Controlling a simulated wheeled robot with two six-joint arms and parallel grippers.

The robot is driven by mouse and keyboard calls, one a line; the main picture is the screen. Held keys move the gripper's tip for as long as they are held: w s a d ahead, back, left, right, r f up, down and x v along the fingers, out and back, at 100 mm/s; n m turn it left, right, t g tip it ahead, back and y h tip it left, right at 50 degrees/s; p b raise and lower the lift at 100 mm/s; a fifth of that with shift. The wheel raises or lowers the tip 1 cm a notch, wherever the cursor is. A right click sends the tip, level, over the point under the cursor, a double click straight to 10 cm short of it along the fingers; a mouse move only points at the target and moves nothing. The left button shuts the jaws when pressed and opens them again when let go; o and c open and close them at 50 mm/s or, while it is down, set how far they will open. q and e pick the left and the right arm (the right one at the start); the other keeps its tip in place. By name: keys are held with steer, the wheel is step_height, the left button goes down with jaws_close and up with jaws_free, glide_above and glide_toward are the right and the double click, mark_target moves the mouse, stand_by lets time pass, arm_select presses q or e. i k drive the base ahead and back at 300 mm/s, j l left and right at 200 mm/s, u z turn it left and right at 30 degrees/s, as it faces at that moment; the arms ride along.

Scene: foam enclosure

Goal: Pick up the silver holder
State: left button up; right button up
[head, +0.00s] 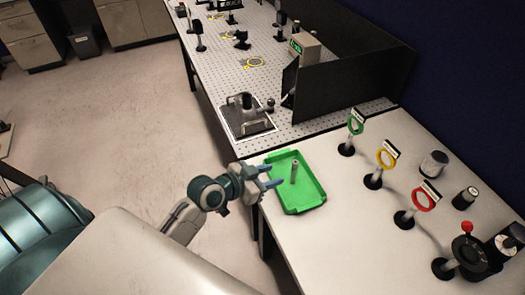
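A slim silver post (294,172), which looks like the silver holder, stands roughly upright in a green tray (308,202) on the white table. My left gripper (273,176) reaches in from the left over the tray's left rim. Its two blue-tipped fingers are apart and point toward the post, with nothing between them. The post is a short way to the right of the fingertips, and a gap shows between them. My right gripper is not in view.
Green, yellow (387,158) and red (424,200) ring mounts stand right of the tray, with dark knobbed devices (470,252) beyond. A black panel (350,90) and a silver device on a plate (246,116) are behind. The table front right of the tray is clear.

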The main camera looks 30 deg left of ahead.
mark_target(247, 110)
steer(key=i+j, duration=0.15)
steer(key=j, duration=0.2)
steer(key=i+j, duration=0.15)
steer(key=j, duration=0.25)
steer(key=i+j, duration=0.15)
steer(key=j, duration=0.2)
steer(key=i+j, duration=0.15)
steer(key=j, duration=0.2)
